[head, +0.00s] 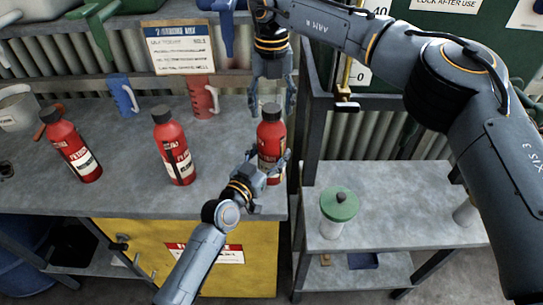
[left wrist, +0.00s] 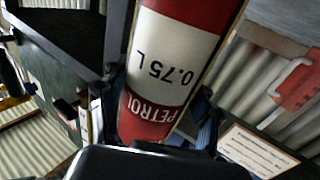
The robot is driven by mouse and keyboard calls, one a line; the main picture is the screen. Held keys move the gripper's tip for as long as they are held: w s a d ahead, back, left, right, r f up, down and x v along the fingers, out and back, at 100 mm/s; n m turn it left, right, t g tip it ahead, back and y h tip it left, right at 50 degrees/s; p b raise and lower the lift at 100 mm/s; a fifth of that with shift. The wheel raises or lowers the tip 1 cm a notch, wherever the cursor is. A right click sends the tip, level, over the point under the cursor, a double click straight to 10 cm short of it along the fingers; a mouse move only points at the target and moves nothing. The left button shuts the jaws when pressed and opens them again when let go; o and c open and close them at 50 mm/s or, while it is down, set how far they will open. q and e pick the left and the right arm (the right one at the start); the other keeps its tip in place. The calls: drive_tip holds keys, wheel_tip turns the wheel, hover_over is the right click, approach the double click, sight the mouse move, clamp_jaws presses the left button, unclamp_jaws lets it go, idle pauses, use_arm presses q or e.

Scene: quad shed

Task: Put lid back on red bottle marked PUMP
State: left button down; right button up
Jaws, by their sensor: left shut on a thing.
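A red bottle (head: 269,136) with a black lid (head: 271,111) stands upright at the right end of the bench. My left gripper (head: 267,167) is shut around its lower body. The left wrist view shows its white label (left wrist: 172,50) reading PETROL and 0.75 L. My right gripper (head: 271,106) points down from above, its fingers spread on either side of the black lid; I see no clear contact. Two similar red bottles with black lids stand to the left, a middle one (head: 173,150) and a far left one (head: 72,150). I cannot read PUMP on any bottle.
The grey bench (head: 120,190) has a blue jug (head: 124,97), a red jug (head: 203,98) and a pale pot (head: 18,110) behind the bottles. A dark post (head: 312,120) stands close on the right. A lower shelf holds a green-lidded container (head: 339,210).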

drive_tip(key=shift+r, duration=2.3)
drive_tip(key=shift+c, duration=0.4)
